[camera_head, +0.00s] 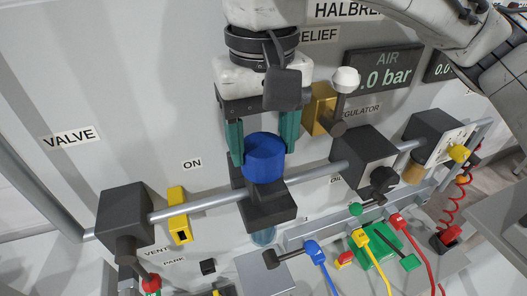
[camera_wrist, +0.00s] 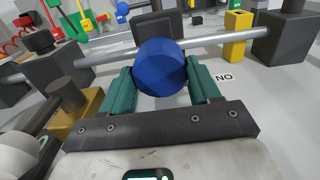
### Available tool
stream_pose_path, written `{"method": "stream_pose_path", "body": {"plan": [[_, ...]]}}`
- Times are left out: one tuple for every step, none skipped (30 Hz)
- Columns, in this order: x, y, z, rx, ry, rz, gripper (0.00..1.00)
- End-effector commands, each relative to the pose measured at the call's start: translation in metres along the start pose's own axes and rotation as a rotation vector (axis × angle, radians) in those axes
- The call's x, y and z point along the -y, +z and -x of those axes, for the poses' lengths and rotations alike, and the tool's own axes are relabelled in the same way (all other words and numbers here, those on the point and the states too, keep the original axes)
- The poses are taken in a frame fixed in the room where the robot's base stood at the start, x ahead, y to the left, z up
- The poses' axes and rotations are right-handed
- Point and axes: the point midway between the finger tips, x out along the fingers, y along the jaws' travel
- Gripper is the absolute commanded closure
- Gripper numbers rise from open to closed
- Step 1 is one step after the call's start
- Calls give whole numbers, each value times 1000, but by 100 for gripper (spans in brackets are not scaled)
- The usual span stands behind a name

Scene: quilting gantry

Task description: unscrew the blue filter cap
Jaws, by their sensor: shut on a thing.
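The blue filter cap (camera_head: 264,158) sits on top of a dark block on the grey pipe. In the wrist view the same blue cap (camera_wrist: 160,67) shows between the two green fingers. My gripper (camera_head: 264,148) comes from above, with one finger on each side of the cap. It is shut on the cap. The filter's dark body (camera_head: 268,206) is below the cap, and a clear bluish bowl (camera_head: 263,236) hangs under it. The cap's far side is hidden.
A grey pipe (camera_head: 225,198) crosses the panel. A yellow block (camera_head: 178,214) is left of the filter. A dark regulator block (camera_head: 364,158) and a brass part with a white knob (camera_head: 345,80) are to the right. Coloured hoses and plugs (camera_head: 318,252) lie below.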

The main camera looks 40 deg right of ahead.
Motion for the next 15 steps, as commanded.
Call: {"method": "stream_pose_path", "body": {"plan": [[0, 0, 0, 0, 0, 0, 55], [0, 0, 0, 0, 0, 0, 58], [0, 0, 0, 0, 0, 0, 62], [0, 0, 0, 0, 0, 0, 64], [0, 0, 0, 0, 0, 0, 67], [0, 0, 0, 0, 0, 0, 71], [0, 0, 0, 0, 0, 0, 74], [0, 0, 0, 0, 0, 0, 76], [0, 0, 0, 0, 0, 4, 81], [0, 0, 0, 0, 0, 12, 81], [0, 0, 0, 0, -1, 28, 81], [0, 0, 0, 0, -1, 62, 81], [0, 0, 0, 0, -1, 94, 81], [0, 0, 0, 1, -1, 130, 81], [1, 0, 0, 1, -2, 177, 81]]}}
